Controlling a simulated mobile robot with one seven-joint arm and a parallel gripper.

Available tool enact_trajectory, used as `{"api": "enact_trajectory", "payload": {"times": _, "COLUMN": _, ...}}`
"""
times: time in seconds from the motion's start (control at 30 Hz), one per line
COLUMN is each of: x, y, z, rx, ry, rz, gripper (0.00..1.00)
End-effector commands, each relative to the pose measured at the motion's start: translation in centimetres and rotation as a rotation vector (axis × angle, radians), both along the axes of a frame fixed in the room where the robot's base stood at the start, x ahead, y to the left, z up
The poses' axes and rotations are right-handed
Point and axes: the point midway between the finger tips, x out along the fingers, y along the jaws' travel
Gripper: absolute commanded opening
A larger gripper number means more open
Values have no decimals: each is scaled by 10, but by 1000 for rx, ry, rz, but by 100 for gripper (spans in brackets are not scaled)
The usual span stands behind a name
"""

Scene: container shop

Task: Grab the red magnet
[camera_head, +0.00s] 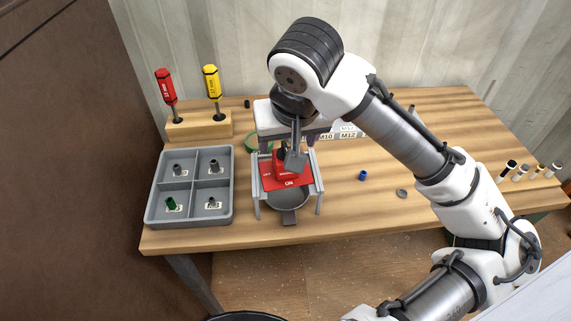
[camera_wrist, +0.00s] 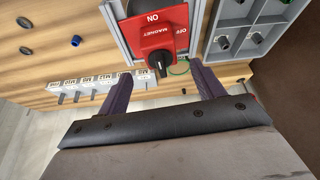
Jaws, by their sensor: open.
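The red magnet (camera_head: 273,183), a red block with a black knob and ON and OFF marks, sits on a small grey frame near the table's front. It also shows in the wrist view (camera_wrist: 152,25), where its MAGNET lettering can be read. My gripper (camera_head: 288,147) is open, pointing down just over the magnet's rear part. In the wrist view my gripper's purple fingers (camera_wrist: 163,88) are apart with the black knob near the gap between them. The fingers do not appear to touch the magnet. My wrist hides part of the magnet in the head view.
A grey four-compartment tray (camera_head: 190,187) with several small parts stands left of the frame. A wooden block (camera_head: 200,125) behind it holds red and yellow screwdrivers. A round grey dish (camera_head: 288,197) lies under the magnet. A blue part (camera_head: 363,175) and a nut (camera_head: 402,193) lie on the right.

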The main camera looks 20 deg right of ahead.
Motion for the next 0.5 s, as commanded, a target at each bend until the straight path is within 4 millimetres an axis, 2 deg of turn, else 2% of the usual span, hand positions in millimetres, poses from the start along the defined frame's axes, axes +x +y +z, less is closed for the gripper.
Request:
{"api": "enact_trajectory", "payload": {"times": 0.23, "x": 9, "y": 0, "z": -31, "rx": 2, "ry": 2, "rz": -1, "gripper": 67}}
{"api": "enact_trajectory", "payload": {"times": 0.5, "x": 13, "y": 0, "z": -39, "rx": 1, "ry": 0, "rz": 0, "gripper": 67}}
